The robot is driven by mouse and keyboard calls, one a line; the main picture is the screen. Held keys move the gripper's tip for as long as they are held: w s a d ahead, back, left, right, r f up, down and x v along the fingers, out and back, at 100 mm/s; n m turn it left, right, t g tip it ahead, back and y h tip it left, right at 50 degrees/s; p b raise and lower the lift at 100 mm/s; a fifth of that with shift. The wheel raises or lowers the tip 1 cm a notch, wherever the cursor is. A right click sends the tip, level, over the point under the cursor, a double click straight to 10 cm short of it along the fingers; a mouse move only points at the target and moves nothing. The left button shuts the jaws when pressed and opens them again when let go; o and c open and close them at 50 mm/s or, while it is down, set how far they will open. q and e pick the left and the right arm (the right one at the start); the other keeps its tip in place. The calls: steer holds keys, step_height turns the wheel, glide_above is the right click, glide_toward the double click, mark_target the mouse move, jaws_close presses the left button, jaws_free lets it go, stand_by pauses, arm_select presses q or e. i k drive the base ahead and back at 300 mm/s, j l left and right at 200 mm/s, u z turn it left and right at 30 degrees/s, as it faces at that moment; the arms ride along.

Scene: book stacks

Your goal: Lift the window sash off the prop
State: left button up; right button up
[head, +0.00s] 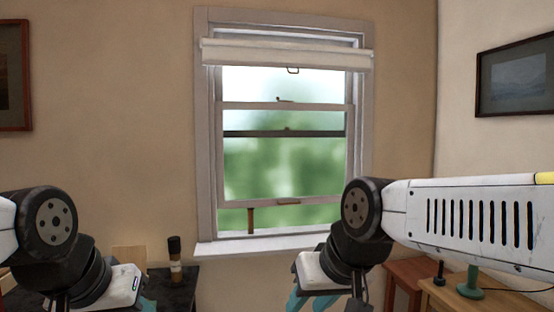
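The window sash (285,202) is the lower white-framed pane, raised a little above the sill. A brown upright prop (251,220) stands in the gap under its bottom rail, left of the middle; its top meets the rail. My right gripper (318,304) is at the bottom edge, below and in front of the sill; its teal fingers are cut off by the frame. My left gripper is mostly hidden at the bottom left, with only a bit of teal finger showing. Neither gripper touches the sash or the prop.
The white windowsill (260,244) sticks out below the window. A rolled blind (285,54) with a pull ring hangs at the top. A dark table (182,288) holds a dark-topped bottle (175,259) at left. Wooden furniture (455,296) with a green-based item stands at right.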

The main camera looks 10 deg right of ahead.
mark_target(350, 109)
steer(key=i+l+u, duration=0.1)
steer(key=i, duration=0.45)
steer(key=i+l+u, duration=0.15)
steer(key=i+l, duration=0.25)
steer(key=i, duration=0.15)
steer(key=i+l+u, duration=0.1)
steer(key=i+l, duration=0.2)
steer(key=i, duration=0.25)
steer(key=i+l+u, duration=0.1)
steer(key=i+l, duration=0.3)
steer(key=i, duration=0.1)
